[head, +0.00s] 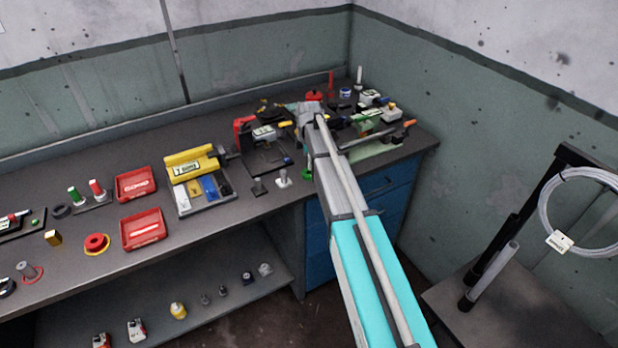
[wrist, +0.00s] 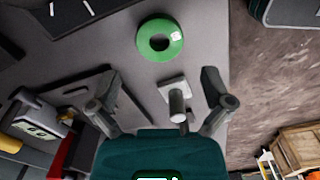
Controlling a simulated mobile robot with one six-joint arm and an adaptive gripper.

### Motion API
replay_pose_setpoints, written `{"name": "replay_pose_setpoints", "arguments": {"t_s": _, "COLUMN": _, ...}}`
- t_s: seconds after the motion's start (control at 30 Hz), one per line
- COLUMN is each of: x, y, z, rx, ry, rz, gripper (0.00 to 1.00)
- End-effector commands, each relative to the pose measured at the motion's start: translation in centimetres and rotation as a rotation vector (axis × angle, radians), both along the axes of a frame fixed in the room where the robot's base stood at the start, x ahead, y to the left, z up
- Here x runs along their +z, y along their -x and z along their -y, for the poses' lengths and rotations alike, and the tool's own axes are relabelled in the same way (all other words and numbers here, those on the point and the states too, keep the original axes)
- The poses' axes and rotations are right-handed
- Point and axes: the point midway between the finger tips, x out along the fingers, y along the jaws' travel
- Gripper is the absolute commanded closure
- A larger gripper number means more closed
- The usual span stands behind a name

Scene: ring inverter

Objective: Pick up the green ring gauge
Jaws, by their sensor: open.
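The green ring gauge (wrist: 160,40) lies flat on the grey bench top at the upper middle of the wrist view, with a small white label on it. In the head view, a sliver of it (head: 306,174) shows beside my arm, near the bench's front edge; the rest is hidden. My gripper (wrist: 162,76) is open, its two fingers spread wide with nothing held. The ring appears beyond the fingertips, apart from them. A pale peg on a square base (wrist: 178,101) stands between the fingers in the wrist view, close to the ring.
The pale peg (head: 283,179) and a dark peg (head: 259,187) stand left of the ring. A dark fixture plate (wrist: 100,103) lies to the left in the wrist view. The bench edge drops to the floor (wrist: 265,90) on the right. A yellow-lidded case (head: 192,163) stands farther left.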

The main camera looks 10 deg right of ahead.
Motion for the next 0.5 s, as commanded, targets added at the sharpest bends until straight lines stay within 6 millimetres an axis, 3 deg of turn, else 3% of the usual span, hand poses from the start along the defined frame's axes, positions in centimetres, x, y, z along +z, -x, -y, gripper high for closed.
{"name": "replay_pose_setpoints", "arguments": {"t_s": 0.5, "x": -0.52, "y": -0.01, "z": 0.08, "rx": -0.001, "ry": 0.0, "rz": 0.0, "gripper": 0.0}}
